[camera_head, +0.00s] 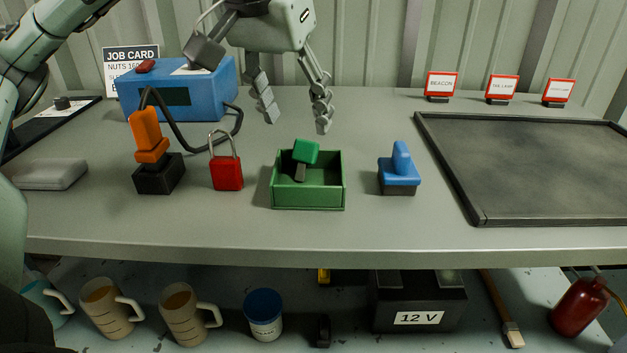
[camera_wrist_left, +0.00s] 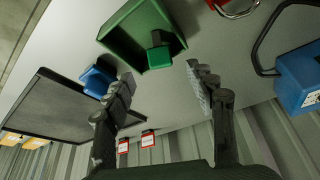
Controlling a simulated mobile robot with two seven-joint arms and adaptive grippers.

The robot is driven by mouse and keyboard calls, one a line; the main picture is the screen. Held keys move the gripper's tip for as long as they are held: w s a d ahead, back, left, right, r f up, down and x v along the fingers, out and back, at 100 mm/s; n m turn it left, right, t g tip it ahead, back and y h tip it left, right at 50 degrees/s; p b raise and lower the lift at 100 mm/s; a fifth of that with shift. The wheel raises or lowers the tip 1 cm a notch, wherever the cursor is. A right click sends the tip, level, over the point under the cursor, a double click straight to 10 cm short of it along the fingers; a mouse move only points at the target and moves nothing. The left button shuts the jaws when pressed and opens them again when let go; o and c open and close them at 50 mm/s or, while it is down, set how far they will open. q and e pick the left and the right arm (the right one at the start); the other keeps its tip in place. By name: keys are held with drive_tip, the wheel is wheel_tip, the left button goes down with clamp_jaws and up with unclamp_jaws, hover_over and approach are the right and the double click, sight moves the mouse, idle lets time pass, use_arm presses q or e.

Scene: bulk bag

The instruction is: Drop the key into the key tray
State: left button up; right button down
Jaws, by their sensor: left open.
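The key has a green head (camera_head: 306,151) and a dark shaft, and it lies tilted inside the green key tray (camera_head: 308,195) on the bench. In the left wrist view the key (camera_wrist_left: 158,55) also shows inside the tray (camera_wrist_left: 122,42). My left gripper (camera_head: 296,122) is open and empty above and behind the tray, its fingers pointing down. In the left wrist view the open fingers (camera_wrist_left: 163,80) are apart, with nothing between them. My right gripper is not in view.
A red padlock (camera_head: 227,174) and an orange-handled switch (camera_head: 150,150) stand left of the tray. A blue-handled piece (camera_head: 400,176) stands right of it. A blue box (camera_head: 180,92) is behind left, and a dark mat tray (camera_head: 540,170) lies at right.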

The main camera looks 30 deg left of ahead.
use_arm(q)
drive_tip(key=v, duration=1.1)
drive_tip(key=shift+r, duration=0.15)
drive_tip(key=shift+s, duration=0.1)
